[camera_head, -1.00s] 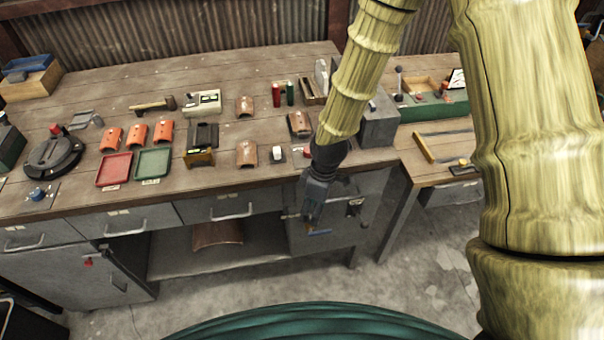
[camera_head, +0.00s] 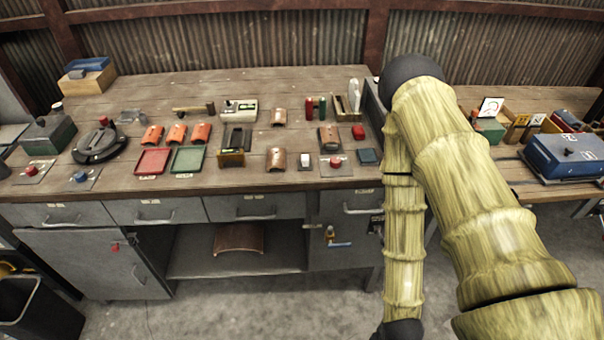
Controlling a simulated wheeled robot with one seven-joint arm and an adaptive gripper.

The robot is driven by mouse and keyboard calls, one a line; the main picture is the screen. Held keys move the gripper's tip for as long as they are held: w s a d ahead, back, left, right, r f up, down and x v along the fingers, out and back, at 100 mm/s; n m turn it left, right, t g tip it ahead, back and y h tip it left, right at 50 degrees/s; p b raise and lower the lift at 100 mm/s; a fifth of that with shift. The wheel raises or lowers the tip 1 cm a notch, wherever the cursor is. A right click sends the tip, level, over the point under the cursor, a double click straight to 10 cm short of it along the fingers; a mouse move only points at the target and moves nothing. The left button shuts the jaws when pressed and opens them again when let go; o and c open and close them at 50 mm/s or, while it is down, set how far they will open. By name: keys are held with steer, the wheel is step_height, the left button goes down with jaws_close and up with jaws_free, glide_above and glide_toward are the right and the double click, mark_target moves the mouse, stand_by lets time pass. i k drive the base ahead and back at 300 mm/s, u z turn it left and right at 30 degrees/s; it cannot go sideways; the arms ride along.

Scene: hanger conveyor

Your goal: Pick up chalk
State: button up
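No piece of chalk can be made out for certain. A small white block (camera_head: 305,161) lies near the front edge of the wooden workbench (camera_head: 235,88), between a brown curved tile and a control plate with a red button; I cannot tell if it is chalk. A white upright piece (camera_head: 354,92) stands at the back right of the bench, also too small to identify. My arm hangs down at the right, in front of the bench's right end. Its dark wrist joint is cut off by the bottom edge, and my gripper is out of view.
Red (camera_head: 153,161) and green (camera_head: 188,159) trays, orange and brown curved tiles, and a hammer (camera_head: 194,109) are spread over the bench. A blue toolbox (camera_head: 566,156) sits on the right table.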

mark_target(305, 157)
steer(key=u, duration=0.65)
steer(key=i, duration=0.7)
steer(key=z, duration=0.75)
steer(key=i, duration=0.5)
steer(key=z, duration=0.45)
